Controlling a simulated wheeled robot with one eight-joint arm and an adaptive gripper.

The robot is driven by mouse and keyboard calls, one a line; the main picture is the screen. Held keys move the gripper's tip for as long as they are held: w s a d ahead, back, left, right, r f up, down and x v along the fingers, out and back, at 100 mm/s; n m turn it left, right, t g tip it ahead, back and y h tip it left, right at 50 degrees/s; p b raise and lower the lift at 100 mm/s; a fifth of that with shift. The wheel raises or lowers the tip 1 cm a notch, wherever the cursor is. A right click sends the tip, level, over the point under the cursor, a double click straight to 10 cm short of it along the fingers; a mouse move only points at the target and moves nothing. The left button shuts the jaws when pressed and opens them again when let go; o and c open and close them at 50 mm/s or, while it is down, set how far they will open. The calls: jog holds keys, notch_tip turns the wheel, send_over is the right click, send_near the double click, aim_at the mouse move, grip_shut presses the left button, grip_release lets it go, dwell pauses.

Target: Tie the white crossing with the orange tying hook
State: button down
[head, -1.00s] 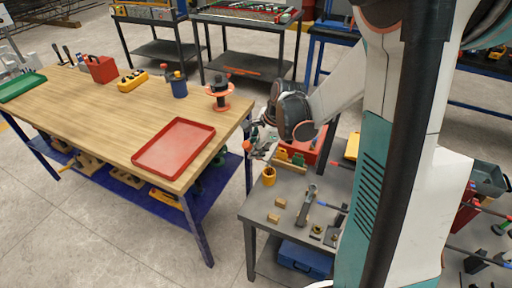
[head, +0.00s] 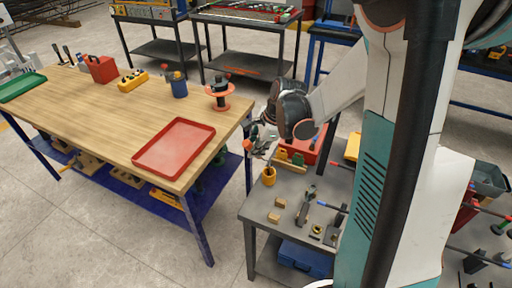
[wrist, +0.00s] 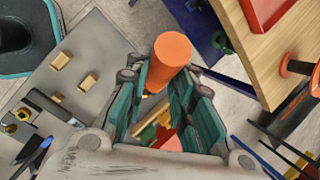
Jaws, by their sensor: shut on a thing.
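In the head view the orange handle end (head: 247,145) shows at the left side of the fingers. The hook's metal tip is hidden or too small to make out. I cannot pick out the white crossing in either view.
The grey table (head: 256,210) holds small wooden blocks (head: 274,217), dark tools and a red bin. Rebar mesh lies on a table behind. Grey floor separates the benches.

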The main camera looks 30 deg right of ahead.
jog(key=shift+r+p, duration=2.05)
jog(key=shift+r, duration=1.15)
jog(key=shift+f, duration=0.1)
